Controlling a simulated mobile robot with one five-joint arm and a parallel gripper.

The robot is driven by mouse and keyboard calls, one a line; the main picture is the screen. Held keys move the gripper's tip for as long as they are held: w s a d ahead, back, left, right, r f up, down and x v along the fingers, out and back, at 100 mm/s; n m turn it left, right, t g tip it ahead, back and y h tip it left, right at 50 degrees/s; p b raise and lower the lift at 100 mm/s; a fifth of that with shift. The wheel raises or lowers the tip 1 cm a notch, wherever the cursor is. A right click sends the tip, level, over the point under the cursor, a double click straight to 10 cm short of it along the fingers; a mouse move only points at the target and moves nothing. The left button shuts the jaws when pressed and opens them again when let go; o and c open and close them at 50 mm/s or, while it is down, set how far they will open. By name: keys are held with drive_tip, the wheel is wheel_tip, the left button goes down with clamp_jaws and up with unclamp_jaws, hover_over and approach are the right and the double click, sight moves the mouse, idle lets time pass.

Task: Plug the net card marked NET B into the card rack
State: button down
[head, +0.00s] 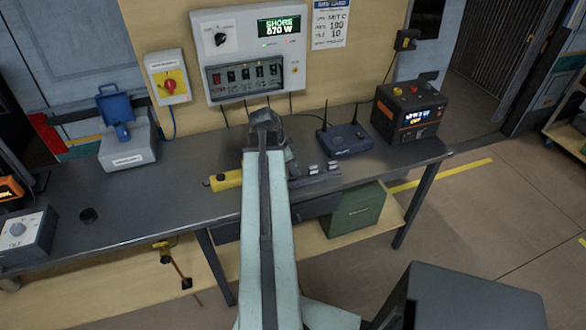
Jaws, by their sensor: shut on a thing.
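My arm reaches from the bottom middle over the dark bench in the head view. My gripper (290,163) is mostly hidden behind my forearm; only a dark part shows at the forearm's right edge, low over the bench. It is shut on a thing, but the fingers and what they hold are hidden. A low dark unit (318,181), seemingly the card rack, lies just right of my gripper, its left part hidden by my arm. Two small pale-topped pieces (322,167) show on it. I cannot read a NET B mark anywhere.
A yellow object (227,180) lies left of my arm. A blue router (345,139) with two antennas and a black power box (409,112) stand behind to the right. A wall panel (250,50) rises behind.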

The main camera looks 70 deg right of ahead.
drive_tip(key=shift+f+b, duration=1.3)
drive_tip(key=c, duration=1.3)
unclamp_jaws()
drive_tip(key=shift+r, duration=0.1)
drive_tip(key=p+v, duration=0.7)
drive_tip(key=shift+r, duration=0.35)
drive_tip(key=shift+w+a, duration=0.1)
